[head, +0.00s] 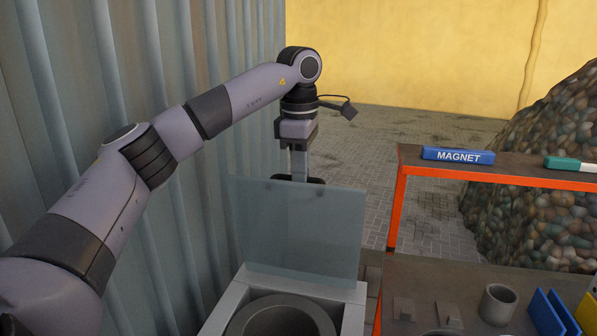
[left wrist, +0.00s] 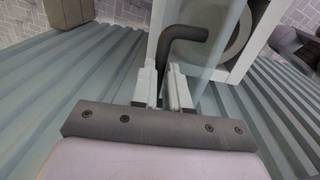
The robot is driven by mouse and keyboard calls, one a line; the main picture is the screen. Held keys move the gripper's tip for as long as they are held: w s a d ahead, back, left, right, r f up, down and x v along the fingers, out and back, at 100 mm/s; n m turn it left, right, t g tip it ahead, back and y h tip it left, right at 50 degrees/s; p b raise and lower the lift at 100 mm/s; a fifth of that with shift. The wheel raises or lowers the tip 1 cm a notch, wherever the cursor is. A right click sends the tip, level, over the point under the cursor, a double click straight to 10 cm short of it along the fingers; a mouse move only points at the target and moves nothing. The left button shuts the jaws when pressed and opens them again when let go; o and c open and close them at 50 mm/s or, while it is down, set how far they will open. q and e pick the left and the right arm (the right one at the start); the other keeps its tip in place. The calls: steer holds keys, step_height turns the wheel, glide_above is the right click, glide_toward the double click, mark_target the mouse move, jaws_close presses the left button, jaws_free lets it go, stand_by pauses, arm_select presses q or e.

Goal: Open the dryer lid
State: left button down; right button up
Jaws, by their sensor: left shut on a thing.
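The dryer (head: 228,304) is a pale box with a round grey opening, at the bottom middle of the head view. Its lid (head: 295,230) is a translucent blue-grey panel standing raised, near upright, at the far side of the opening. My left gripper (head: 299,176) is at the lid's top edge, partly hidden behind it. In the left wrist view, my left gripper (left wrist: 164,88) is shut on the dark bent lid handle (left wrist: 186,38), with the lid (left wrist: 208,50) beside it. The dryer (left wrist: 215,38) and its round opening show beyond. My right gripper is out of view.
A corrugated metal wall (head: 60,100) runs close along the left. At right stand an orange-edged shelf (head: 398,195) with a blue MAGNET label (head: 458,156) and a dark bench (head: 430,280) with small grey parts. A stone heap (head: 540,190) lies behind.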

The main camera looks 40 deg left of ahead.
arm_select(q)
steer(key=shift+w+a+f, duration=0.1)
steer(key=shift+w+a, duration=0.3)
steer(key=shift+w, duration=0.4)
steer(key=shift+w+a+r, duration=0.1)
steer(key=shift+w+a, duration=0.35)
steer(key=shift+w, duration=0.3)
steer(key=shift+w+a+f, duration=0.1)
steer(key=shift+w+a, duration=0.3)
steer(key=shift+w, duration=0.4)
steer(key=c, duration=1.1)
jaws_free()
steer(key=shift+s+d+r, duration=0.1)
steer(key=shift+s+r, duration=0.05)
steer(key=shift+r, duration=1.65)
steer(key=shift+s+d+r, duration=0.1)
steer(key=shift+r, duration=1.65)
